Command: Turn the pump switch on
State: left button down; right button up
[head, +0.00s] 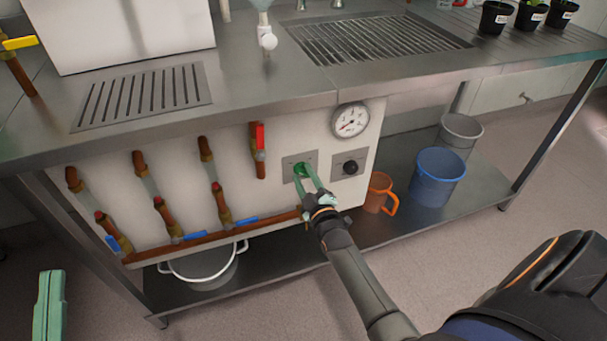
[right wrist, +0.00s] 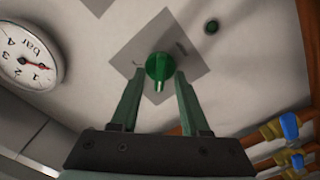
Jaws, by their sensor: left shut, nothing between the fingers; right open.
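The pump switch, a green rotary knob (right wrist: 159,67), sits on a grey square plate (right wrist: 190,60) on the white panel. Its pointer is toward the bottom of the right wrist view. In the head view the plate (head: 290,162) shows below the counter, with the knob mostly behind my fingers. My right gripper (head: 303,171) reaches the plate; in the right wrist view its open fingers (right wrist: 160,79) stand either side of the knob's lower part. I cannot tell whether they touch it. My left gripper (head: 48,305) is shut and empty at the lower left, away from the panel.
A black knob (head: 350,167) on a second plate and a pressure gauge (head: 351,120) are to the right. A red-handled valve (head: 259,137) and copper pipes (head: 213,190) are to the left. An orange jug (head: 378,192), blue bucket (head: 437,178) and white pot (head: 205,267) stand on the lower shelf.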

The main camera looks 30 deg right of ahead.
grip_shut()
dwell(0.3)
dwell(0.3)
